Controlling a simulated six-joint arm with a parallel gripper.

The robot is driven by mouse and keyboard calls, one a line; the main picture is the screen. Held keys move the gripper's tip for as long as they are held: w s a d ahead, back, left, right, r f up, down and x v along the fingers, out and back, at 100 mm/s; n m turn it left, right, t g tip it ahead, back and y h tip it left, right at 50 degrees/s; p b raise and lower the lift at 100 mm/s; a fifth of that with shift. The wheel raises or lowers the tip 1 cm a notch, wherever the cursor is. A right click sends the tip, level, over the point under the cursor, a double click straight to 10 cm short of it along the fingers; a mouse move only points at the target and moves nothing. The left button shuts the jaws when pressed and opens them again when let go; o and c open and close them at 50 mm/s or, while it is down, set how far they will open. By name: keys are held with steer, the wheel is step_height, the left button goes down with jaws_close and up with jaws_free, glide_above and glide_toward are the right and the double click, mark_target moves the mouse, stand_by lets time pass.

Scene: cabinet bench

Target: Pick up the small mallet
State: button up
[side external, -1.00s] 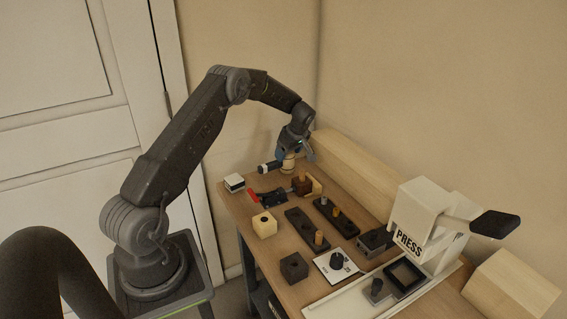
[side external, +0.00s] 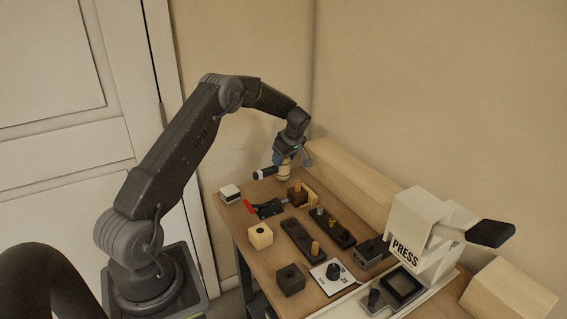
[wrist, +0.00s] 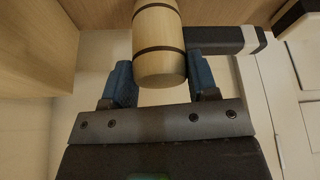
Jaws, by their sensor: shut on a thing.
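The small mallet has a pale barrel-shaped wooden head (side external: 284,173) and a dark handle (side external: 265,175) with a white band, pointing left at the far end of the bench. My gripper (side external: 283,161) is above the head, pointing down, and is shut on it. In the wrist view the head (wrist: 158,45), with two dark bands, sits between the blue fingers of my gripper (wrist: 162,82). The handle (wrist: 225,40) extends right from behind the right finger. The mallet appears slightly above the bench; the exact gap is hard to tell.
Near the mallet are a brown block (side external: 296,194), a red-handled clamp (side external: 267,208) and a white block (side external: 229,193). A long wooden beam (side external: 350,180) runs along the wall. Other blocks and the white press (side external: 425,235) stand nearer the camera.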

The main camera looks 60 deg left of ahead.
steer(key=r, duration=0.2)
steer(key=s+r, duration=0.1)
steer(key=shift+a, duration=0.3)
steer(key=s+a+r, duration=0.4)
steer(key=s+r, duration=0.2)
steer(key=s, duration=0.3)
steer(key=shift+s+a, duration=0.25)
steer(key=shift+r, duration=0.1)
steer(key=o, duration=0.5)
steer(key=shift+c, duration=0.2)
steer(key=c, duration=0.6)
steer(key=w+d+r+m+t, duration=0.1)
steer(key=w+d+m, duration=0.15)
steer(key=d, duration=0.35)
steer(key=w+d+r+m, duration=0.1)
steer(key=w+d, duration=0.2)
steer(key=d, duration=0.2)
steer(key=w+d+r+m+t, duration=0.1)
steer(key=w+d+r+m, duration=0.15)
steer(key=d, duration=0.35)
steer(key=shift+c, duration=0.2)
steer(key=shift+w+d+f, duration=0.1)
steer(key=shift+w+f, duration=0.1)
steer(key=shift+f, duration=1.2)
steer(key=shift+w+d+f, duration=0.1)
steer(key=shift+w+f, duration=0.1)
steer(key=shift+f, duration=1.15)
